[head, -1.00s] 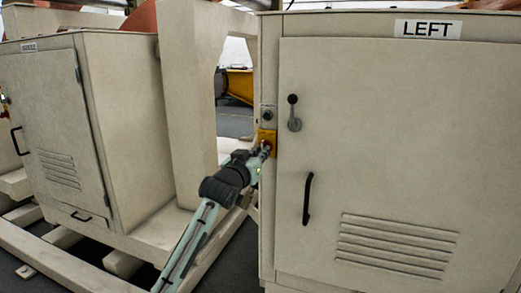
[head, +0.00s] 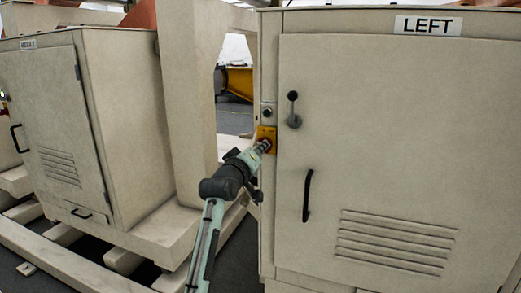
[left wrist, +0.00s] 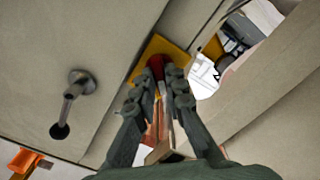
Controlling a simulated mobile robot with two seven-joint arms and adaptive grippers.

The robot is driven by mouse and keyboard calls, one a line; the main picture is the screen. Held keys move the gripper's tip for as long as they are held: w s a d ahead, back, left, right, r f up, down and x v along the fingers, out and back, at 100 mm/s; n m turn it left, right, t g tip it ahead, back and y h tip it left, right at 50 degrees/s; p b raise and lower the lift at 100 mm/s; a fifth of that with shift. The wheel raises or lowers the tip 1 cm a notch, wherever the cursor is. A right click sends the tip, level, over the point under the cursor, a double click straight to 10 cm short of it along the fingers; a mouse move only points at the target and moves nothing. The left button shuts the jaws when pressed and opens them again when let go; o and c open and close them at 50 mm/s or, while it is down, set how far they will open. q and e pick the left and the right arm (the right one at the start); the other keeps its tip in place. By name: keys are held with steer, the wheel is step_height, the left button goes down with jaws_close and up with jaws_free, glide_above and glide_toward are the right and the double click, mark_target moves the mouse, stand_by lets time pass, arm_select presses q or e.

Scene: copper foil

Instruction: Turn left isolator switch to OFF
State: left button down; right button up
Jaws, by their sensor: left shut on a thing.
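The left isolator switch has a yellow plate (head: 266,132) on the narrow left strip of the cabinet labelled LEFT (head: 428,26). In the left wrist view, its red knob (left wrist: 156,64) sits on the yellow plate (left wrist: 165,46). My left gripper (head: 264,146) is at the switch, coming from below left. In the left wrist view, the fingers of my left gripper (left wrist: 158,82) are closed on the red knob from both sides. The fingers hide part of the knob, and I cannot read its position. My right gripper is not in view.
A lever handle (head: 293,110) and a black door handle (head: 308,196) stick out from the cabinet door, right of the switch. A second cabinet (head: 60,120) stands at the left on a beam frame.

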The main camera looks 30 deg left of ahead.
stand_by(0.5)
arm_select(q)
steer(key=c, duration=1.6)
jaws_free()
steer(key=v, duration=1.2)
